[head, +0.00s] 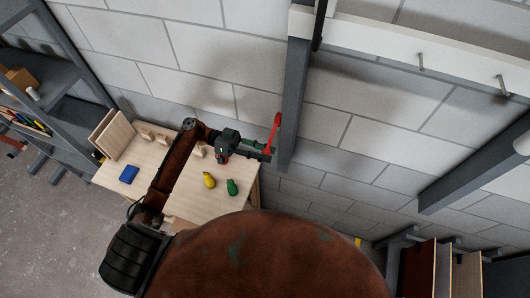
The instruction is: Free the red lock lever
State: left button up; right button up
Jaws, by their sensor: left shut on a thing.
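The red lock lever (278,122) stands out from the side of a grey upright post (291,100). It runs steeply, its upper end by the post and its lower part at my fingers. My left gripper (266,153) reaches in from the left above a wooden table and is shut on the lower part of the lever. The fingers cover part of the lever there. My right gripper is not in view.
The wooden table (178,199) bears a yellow object (209,180), a green object (232,187) and a blue box (129,174). A shelf unit (50,110) stands at left. Painted boards (418,270) stand at lower right. A white rail (430,47) runs across the upper right.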

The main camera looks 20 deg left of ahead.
pick_arm(q)
grip_shut()
jog(key=shift+r, duration=0.15)
